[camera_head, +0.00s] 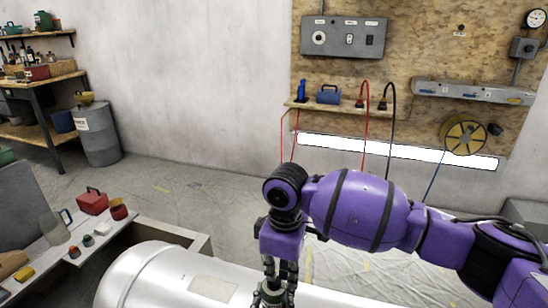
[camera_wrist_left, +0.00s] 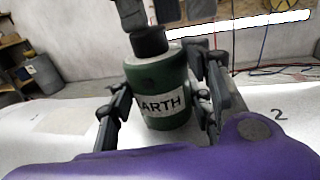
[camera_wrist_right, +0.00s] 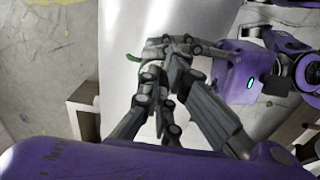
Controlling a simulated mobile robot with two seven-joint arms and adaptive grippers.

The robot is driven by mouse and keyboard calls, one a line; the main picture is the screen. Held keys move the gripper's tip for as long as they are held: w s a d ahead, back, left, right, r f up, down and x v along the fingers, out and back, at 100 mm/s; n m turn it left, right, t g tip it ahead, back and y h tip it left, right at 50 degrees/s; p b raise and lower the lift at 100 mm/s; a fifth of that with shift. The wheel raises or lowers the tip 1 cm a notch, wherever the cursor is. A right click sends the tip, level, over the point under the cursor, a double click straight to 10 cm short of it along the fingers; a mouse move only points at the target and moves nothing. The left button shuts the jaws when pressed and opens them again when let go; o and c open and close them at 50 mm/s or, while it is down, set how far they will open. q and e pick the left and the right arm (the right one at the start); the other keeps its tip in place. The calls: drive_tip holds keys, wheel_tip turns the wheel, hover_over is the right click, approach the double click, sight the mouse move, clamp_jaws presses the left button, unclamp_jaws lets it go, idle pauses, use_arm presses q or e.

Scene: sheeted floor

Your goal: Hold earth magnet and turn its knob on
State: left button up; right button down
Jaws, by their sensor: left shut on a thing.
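The earth magnet (camera_wrist_left: 157,80) is a dark green cylinder with a black knob (camera_wrist_left: 149,42) on top and a white label on which "ARTH" can be read. It stands upright in the left wrist view. My left gripper (camera_wrist_left: 166,98) is shut on its body, one finger on each side. In the right wrist view my right fingers (camera_wrist_right: 160,88) mostly hide the magnet.
A large white cylinder (camera_head: 150,278) lies below at the front. A low bench (camera_head: 125,240) with a red box (camera_head: 92,202) and cups is at the left. A wall panel (camera_head: 345,37) with cables and a yellow reel (camera_head: 465,137) is behind. Open floor lies between.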

drive_tip(key=shift+s+a+f, duration=0.3)
drive_tip(key=shift+s+f, duration=0.25)
drive_tip(key=shift+s, duration=0.4)
drive_tip(key=shift+s+d, duration=0.25)
wheel_tip(320, 180, up, 6)
drive_tip(key=shift+w+d+r, duration=0.15)
drive_tip(key=shift+w+r, duration=0.1)
drive_tip(key=shift+w, duration=0.15)
